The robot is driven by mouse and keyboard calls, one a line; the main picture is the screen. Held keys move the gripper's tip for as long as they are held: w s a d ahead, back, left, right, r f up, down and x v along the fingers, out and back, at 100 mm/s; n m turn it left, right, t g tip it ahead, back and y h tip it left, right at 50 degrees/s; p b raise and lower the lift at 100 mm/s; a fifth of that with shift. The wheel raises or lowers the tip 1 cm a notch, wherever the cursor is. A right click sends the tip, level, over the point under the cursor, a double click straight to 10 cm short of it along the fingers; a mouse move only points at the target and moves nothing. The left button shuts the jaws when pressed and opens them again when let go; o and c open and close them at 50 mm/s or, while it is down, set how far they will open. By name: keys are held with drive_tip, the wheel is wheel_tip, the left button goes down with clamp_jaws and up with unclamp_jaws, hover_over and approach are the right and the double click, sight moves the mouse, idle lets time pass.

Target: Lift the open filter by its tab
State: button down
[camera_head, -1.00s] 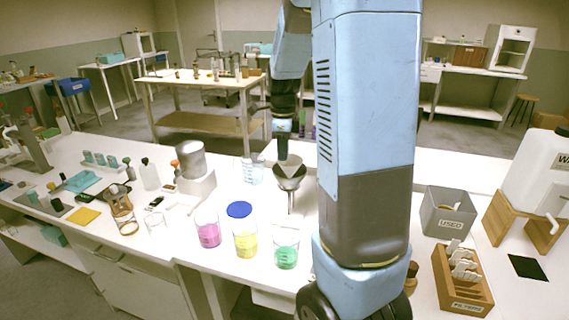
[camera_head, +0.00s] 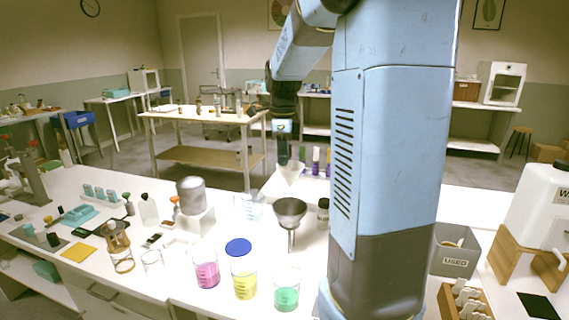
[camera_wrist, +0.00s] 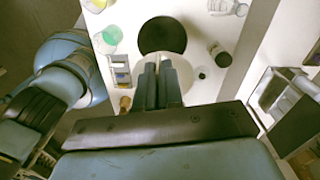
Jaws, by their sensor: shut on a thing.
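The open filter (camera_head: 284,182) is a white paper cone hanging below my gripper (camera_head: 283,163), clear above the grey funnel (camera_head: 290,207). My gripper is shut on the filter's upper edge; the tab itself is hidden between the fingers. In the wrist view, my narrow dark fingers (camera_wrist: 158,82) are close together over the pale filter (camera_wrist: 178,66), and the dark round mouth of the funnel (camera_wrist: 162,34) shows beyond it. The funnel stands upright and looks empty.
Beakers of pink (camera_head: 206,274), yellow (camera_head: 244,280) and green (camera_head: 286,294) liquid stand in front of the funnel. A clear beaker (camera_head: 249,207) is left of it, a small dark-capped bottle (camera_head: 323,210) right of it. A grey USED bin (camera_head: 455,262) stands at the right.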

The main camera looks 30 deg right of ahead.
drive_tip(key=shift+r, duration=2.3)
drive_tip(key=s+a, duration=1)
drive_tip(key=shift+s+a, duration=0.25)
drive_tip(key=shift+a, duration=0.05)
